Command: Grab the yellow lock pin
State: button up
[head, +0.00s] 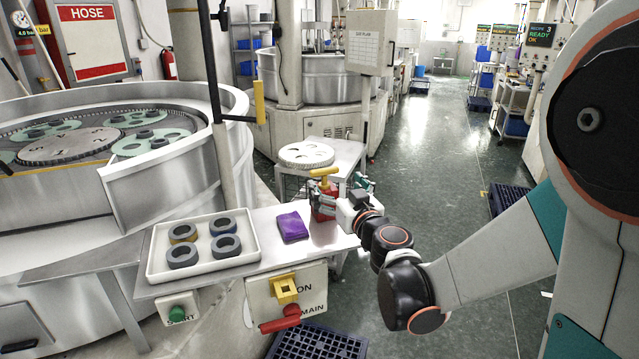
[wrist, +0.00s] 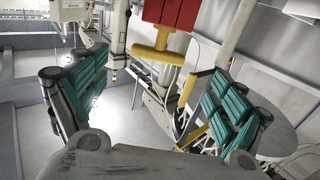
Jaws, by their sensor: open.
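The yellow lock pin (head: 323,172) appears to be the T-shaped yellow piece on top of a red block (head: 323,210) at the right end of the steel shelf. In the wrist view the pin (wrist: 158,54) shows at top centre, its crossbar below the red block (wrist: 172,13) in the picture. My gripper (head: 340,193) is at the red block, partly hiding it in the head view. In the wrist view my gripper (wrist: 150,95) has its teal-padded fingers wide apart, with nothing held. The pin lies within the sideways gap between them, apart from both pads.
A white tray (head: 152,270) of dark rings and a purple cloth (head: 293,227) share the shelf. Below is a switch box (head: 262,298) with a yellow piece (head: 285,289) and red handle (head: 280,320). A side table holds a pale round disc (head: 306,155). A post with a yellow grip (head: 259,102) stands left.

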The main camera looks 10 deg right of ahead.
aim_at(326, 173)
jog(key=w, duration=0.2)
jog(key=w+b, duration=0.1)
jog(key=w, duration=0.2)
jog(key=w+b, duration=0.1)
jog(key=w, duration=0.2)
jog(key=shift+w+a, duration=0.25)
jog(key=shift+a, duration=0.15)
jog(key=shift+r, duration=0.1)
jog(key=c, duration=1.2)
